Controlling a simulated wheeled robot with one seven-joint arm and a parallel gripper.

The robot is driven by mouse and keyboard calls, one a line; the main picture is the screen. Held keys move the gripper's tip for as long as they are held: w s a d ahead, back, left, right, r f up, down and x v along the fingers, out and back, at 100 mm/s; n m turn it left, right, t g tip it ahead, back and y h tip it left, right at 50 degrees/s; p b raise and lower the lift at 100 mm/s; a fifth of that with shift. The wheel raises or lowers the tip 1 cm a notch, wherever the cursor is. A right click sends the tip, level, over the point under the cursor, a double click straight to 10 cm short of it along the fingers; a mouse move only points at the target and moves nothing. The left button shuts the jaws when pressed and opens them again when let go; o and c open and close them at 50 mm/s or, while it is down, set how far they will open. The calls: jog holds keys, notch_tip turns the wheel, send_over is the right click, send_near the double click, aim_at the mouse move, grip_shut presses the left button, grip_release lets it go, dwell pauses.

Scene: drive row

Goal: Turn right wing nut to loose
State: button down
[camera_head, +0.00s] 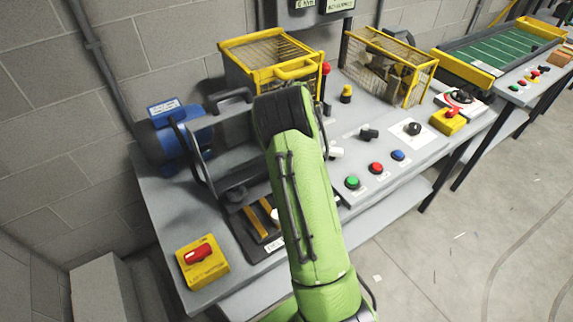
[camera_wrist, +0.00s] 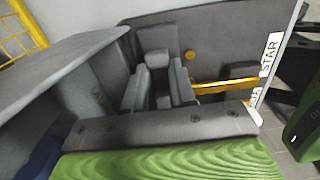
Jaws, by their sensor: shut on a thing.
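In the wrist view, two grey fingers of my gripper (camera_wrist: 158,82) reach away from the camera. They are shut on a small grey block-like piece (camera_wrist: 157,59), which looks like the right wing nut, in front of a dark grey plate (camera_wrist: 220,50). Its exact turn angle is hard to tell. In the head view my green arm covers the gripper and the wing nut. The left wing nut cannot be made out in either view.
A yellow box with a red switch (camera_head: 202,261) sits at the front left corner. Yellow cages (camera_head: 268,60) stand behind. Push buttons (camera_head: 376,168) lie to the right.

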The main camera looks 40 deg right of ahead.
dwell(0.3)
jog(key=c, duration=0.9)
grip_release()
jog(key=shift+r, duration=0.1)
notch_tip(320, 180, up, 16)
jog(key=p, duration=0.3)
jog(key=shift+f+p, duration=0.2)
jog(key=shift+p, duration=0.2)
